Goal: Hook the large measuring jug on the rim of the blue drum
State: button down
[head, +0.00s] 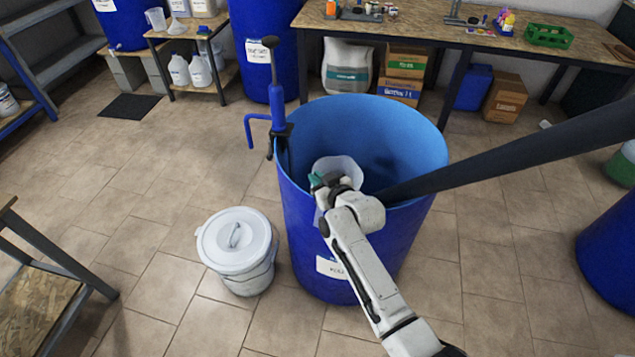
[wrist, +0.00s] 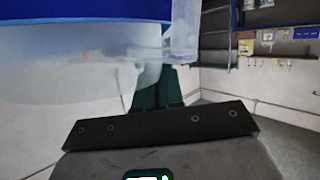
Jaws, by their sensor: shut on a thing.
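The large measuring jug (head: 340,165) is whitish and translucent, with its open top facing up at the near left rim of the open blue drum (head: 300,235). My gripper (head: 317,181), with green fingertips, is shut on the jug at its left side. My arm covers much of the jug, and I cannot tell whether it rests on the rim or hangs just above it. In the wrist view the jug's cloudy wall (wrist: 80,85) fills the left, in front of a blue band. The green fingers (wrist: 158,90) are close together against the jug.
A blue hand pump (head: 278,115) stands on the drum's left rim. A lidded white bucket (head: 236,250) stands left of the drum. A workbench (head: 440,30) and shelf with canisters (head: 200,72) stand behind.

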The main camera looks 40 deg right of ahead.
notch_tip(320, 180, up, 14)
jog(key=p, duration=0.8)
jog(key=shift+f+p, duration=0.15)
jog(key=shift+p, duration=0.2)
notch_tip(320, 180, up, 5)
jog(key=shift+r, duration=0.15)
dwell(0.6)
